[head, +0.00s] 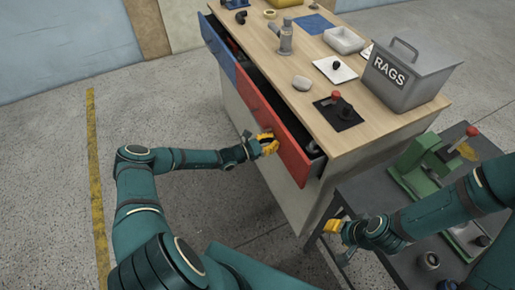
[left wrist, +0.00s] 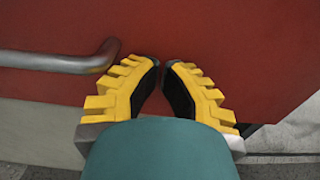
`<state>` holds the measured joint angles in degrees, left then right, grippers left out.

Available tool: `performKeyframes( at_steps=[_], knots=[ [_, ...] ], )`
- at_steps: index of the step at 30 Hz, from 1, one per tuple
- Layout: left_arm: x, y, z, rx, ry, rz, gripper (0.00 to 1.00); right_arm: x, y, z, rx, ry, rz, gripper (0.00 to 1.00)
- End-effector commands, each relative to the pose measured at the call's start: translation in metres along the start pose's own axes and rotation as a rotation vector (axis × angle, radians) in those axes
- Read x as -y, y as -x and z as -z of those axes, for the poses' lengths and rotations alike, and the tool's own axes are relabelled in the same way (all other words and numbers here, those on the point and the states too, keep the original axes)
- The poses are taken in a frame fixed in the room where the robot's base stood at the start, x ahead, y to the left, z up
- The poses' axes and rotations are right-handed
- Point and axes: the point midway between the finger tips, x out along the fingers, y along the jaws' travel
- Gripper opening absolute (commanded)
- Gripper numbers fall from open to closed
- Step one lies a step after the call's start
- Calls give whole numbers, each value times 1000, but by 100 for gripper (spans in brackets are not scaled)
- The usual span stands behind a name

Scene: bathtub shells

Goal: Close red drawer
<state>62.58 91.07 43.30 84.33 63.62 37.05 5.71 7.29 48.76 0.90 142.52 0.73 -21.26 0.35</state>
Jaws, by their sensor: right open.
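The red drawer (head: 284,138) stands pulled out from the wooden-topped workbench, with a dark gap behind its front. Its red face (left wrist: 230,50) fills most of the left wrist view, with a grey bar handle (left wrist: 60,61) at the left. My left gripper (head: 268,144) is at the red front in the head view. In the left wrist view its yellow fingers (left wrist: 161,64) point at the red face, right of the handle. Their tips are close together with a narrow gap and nothing between them; contact is unclear. My right gripper (head: 334,228) is open, low beside the workbench.
A blue drawer (head: 217,46) beside the red one also stands out. The benchtop (head: 270,55) holds a grey RAGS bin (head: 408,82), a joystick box (head: 338,112) and small items. A dark side table (head: 385,225) with a green machine (head: 420,165) is at right.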

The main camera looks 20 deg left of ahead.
Motion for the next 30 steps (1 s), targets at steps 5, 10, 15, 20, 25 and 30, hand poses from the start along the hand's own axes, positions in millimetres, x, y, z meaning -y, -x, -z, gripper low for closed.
performKeyframes(
  at_steps=[5, 10, 15, 20, 25, 30],
  knots=[
    [1, -39, 1, 3, -1, 2, 0, -3, -9, -4, 8, 2, 1, 47],
    [0, -61, 1, 0, -1, 1, 0, -5, -14, -7, 13, 4, 1, 47],
    [0, -73, 0, 1, 0, -1, 0, -6, -16, -8, 16, 5, 2, 47],
    [0, -77, -1, 2, 0, -1, 0, -6, -16, -8, 17, 5, 2, 47],
    [0, -78, -2, 3, 0, 0, 0, -6, -16, -8, 16, 5, 2, 47],
    [0, -78, -2, 4, 0, 0, 0, -6, -16, -8, 16, 5, 2, 47]
  ],
)
